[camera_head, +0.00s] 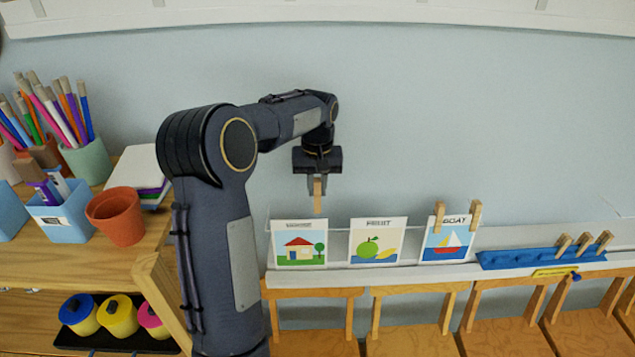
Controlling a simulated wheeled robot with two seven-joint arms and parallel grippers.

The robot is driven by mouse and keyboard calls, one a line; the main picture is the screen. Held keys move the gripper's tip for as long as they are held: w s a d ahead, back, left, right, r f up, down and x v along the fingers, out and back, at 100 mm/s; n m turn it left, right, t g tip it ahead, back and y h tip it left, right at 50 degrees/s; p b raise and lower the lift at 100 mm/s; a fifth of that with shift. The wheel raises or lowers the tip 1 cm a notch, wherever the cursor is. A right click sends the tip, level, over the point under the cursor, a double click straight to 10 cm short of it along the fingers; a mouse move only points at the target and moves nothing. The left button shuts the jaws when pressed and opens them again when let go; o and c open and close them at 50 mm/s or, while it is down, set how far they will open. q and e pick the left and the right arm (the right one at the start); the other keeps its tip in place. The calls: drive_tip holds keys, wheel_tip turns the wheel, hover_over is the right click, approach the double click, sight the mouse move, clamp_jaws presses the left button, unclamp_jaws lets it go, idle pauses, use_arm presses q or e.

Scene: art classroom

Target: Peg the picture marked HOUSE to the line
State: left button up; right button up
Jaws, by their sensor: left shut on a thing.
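The HOUSE picture (299,245), a card with a red-roofed house and a tree, stands upright on the left of the pale wall ledge. Its small label is blurred. My left gripper (317,182) is shut on a wooden peg (318,200), which points down just above the top edge of this picture, right of its middle. The peg looks apart from the card. No peg shows on the HOUSE picture. My right gripper is out of view.
The FRUIT picture (377,241) stands to the right, without pegs. The BOAT picture (450,239) has two pegs at its top corners. A blue rack (510,260) holds several pegs at the right. Pots and pencils crowd the left shelf (60,263). Wooden chairs (405,340) stand below.

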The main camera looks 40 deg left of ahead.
sight(317, 212)
use_arm(q)
drive_tip(key=shift+w+a+f, duration=0.15)
drive_tip(key=shift+f, duration=2.15)
drive_tip(key=shift+s+d+f+b, duration=0.15)
drive_tip(key=shift+f+b, duration=0.45)
drive_tip(key=shift+f, duration=0.15)
drive_tip(key=shift+s+d+f+b, duration=0.1)
drive_tip(key=shift+f+b, duration=0.5)
drive_tip(key=shift+f, duration=0.15)
drive_tip(key=shift+s+d+f, duration=0.1)
drive_tip(key=shift+s+f, duration=0.05)
drive_tip(key=shift+f, duration=0.05)
drive_tip(key=o, duration=0.8)
drive_tip(key=shift+o, duration=0.2)
drive_tip(key=shift+f, duration=0.1)
